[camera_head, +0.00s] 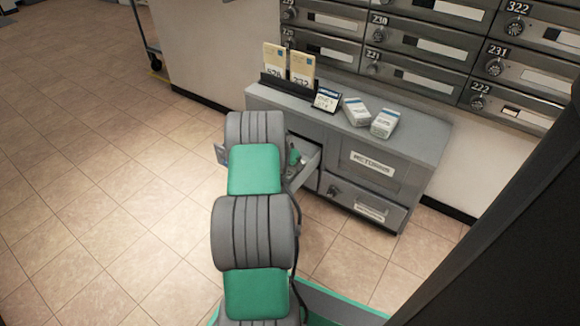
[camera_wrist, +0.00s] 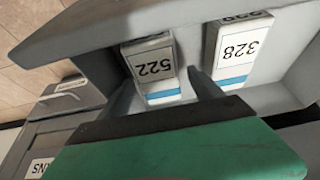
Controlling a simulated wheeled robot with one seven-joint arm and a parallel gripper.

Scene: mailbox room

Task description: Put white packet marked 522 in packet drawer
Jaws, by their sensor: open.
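The white packet marked 522 (camera_wrist: 152,68) lies in a grey open drawer (camera_wrist: 95,22) in the wrist view, with a blue band at its near end. My gripper (camera_wrist: 150,85) is open, with a dark finger on either side of this packet. I cannot tell whether the fingers touch it. A second white packet, marked 328 (camera_wrist: 238,50), lies to the right in the same drawer. In the head view the open drawer (camera_head: 307,168) sticks out of the grey cabinet (camera_head: 330,150); my arm hides part of it and the packets inside.
A closed drawer (camera_head: 366,207) is at the lower right. Mailboxes line the wall behind. Floor at left is clear.

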